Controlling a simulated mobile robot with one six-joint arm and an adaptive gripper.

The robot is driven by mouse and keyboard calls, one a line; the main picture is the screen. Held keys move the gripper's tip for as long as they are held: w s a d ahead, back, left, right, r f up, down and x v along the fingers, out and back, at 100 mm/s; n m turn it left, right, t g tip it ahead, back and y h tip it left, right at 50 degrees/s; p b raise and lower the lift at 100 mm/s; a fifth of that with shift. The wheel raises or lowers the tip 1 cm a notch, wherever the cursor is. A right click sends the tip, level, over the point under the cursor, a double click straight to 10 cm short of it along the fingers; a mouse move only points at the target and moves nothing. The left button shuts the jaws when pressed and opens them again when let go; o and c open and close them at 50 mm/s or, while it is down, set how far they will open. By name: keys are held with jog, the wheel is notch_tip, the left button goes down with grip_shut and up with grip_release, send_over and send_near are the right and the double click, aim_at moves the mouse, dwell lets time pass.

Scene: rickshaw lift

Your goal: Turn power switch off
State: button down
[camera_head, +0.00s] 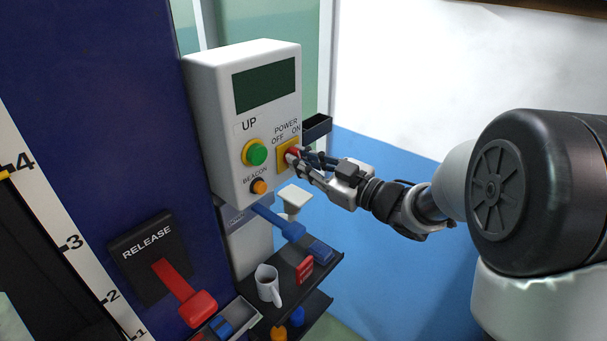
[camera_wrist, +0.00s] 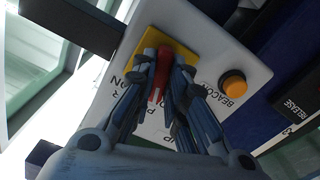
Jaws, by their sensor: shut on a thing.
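The power switch has a red knob on a yellow plate (camera_head: 282,163), at the lower right of the white control box (camera_head: 217,120) under the labels POWER, OFF and ON. My gripper (camera_head: 296,157) reaches in from the right and is shut on the red knob. In the wrist view the red knob (camera_wrist: 161,66) shows between the two fingers of my gripper (camera_wrist: 163,68), in front of the yellow plate (camera_wrist: 147,42). The fingers hide part of the knob, so I cannot tell clearly which position it points to.
A green UP button (camera_head: 257,154) and an orange BEACON button (camera_head: 260,187) sit left of the switch. A red RELEASE lever (camera_head: 185,292) is at lower left.

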jog(key=shift+n+b, duration=2)
jog(key=shift+n, duration=0.1)
jog(key=c, duration=1.6)
grip_release()
jog(key=v, duration=1.2)
jog(key=shift+a, duration=0.1)
